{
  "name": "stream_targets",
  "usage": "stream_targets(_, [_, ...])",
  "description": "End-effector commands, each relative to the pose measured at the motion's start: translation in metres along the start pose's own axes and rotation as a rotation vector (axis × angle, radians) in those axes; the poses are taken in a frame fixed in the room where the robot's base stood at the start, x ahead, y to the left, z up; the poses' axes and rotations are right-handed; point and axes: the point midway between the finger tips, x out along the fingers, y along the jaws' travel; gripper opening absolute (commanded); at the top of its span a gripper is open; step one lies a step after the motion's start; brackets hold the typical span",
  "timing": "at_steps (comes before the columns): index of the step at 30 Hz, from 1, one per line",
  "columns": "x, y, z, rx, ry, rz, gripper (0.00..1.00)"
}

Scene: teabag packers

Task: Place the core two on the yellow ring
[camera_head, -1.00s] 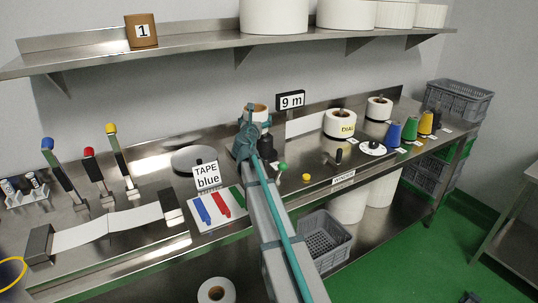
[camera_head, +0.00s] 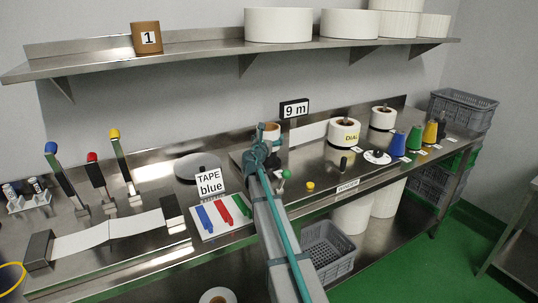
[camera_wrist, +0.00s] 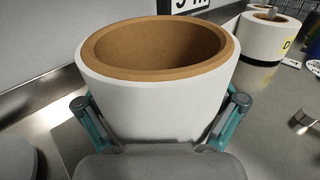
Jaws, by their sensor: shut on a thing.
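A hollow roll with a brown cardboard core and a white outer side (camera_wrist: 155,105) is in my gripper, its open top facing up in the wrist view. It is probably core two; no number shows on it. In the head view the roll (camera_head: 271,130) is small and partly hidden by my gripper (camera_head: 262,145), in front of the 9 m sign. The teal fingers are shut on both sides of it. Whether its base touches the bench is hidden. The yellow ring (camera_head: 12,276) is at the lower left edge, partly cut off, far from my gripper.
A brown core marked 1 (camera_head: 146,38) stands on the wall shelf (camera_head: 205,53) near large white rolls. A dial roll (camera_head: 343,133) and coloured cones (camera_head: 415,138) stand right.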

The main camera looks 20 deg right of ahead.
Motion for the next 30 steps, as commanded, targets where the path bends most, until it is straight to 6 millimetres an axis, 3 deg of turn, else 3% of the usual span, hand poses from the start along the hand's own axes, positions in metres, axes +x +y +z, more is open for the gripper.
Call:
stream_targets(16, [0.000,0.000,-0.060,-0.001,0.001,0.000,0.57])
stream_targets(30, [0.000,0.000,-0.068,0.001,-0.001,0.000,0.57])
